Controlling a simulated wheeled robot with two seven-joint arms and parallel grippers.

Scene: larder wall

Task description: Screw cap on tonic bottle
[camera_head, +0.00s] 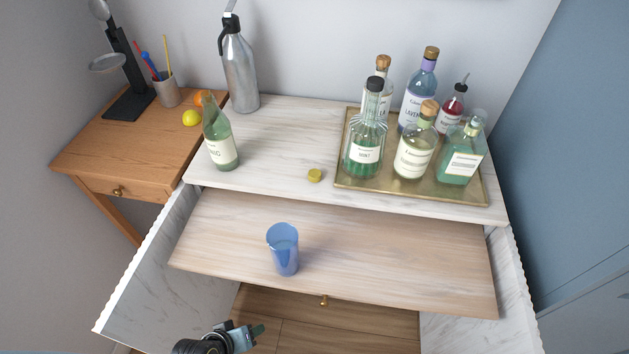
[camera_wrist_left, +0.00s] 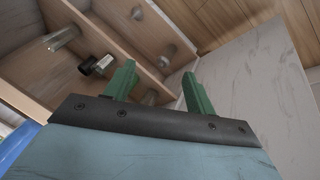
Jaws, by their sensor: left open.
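The tonic bottle (camera_head: 219,134) is green with a cream label and stands upright on the white marble counter at the left. Its top shows no cap. A small yellow-green cap (camera_head: 315,175) lies on the counter to the right of the bottle, left of the tray. My left gripper (camera_head: 258,331) is at the bottom of the head view, low in front of the pull-out shelf, well away from bottle and cap. In the left wrist view its two green fingers (camera_wrist_left: 160,92) are apart with nothing between them. My right gripper is not in view.
A blue glass (camera_head: 284,250) stands on the pull-out wooden shelf (camera_head: 390,255). A brass tray (camera_head: 347,184) with several bottles fills the counter's right. A steel siphon (camera_head: 239,66) stands behind the tonic bottle. Fruit and a pen cup (camera_head: 167,92) are on the side table.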

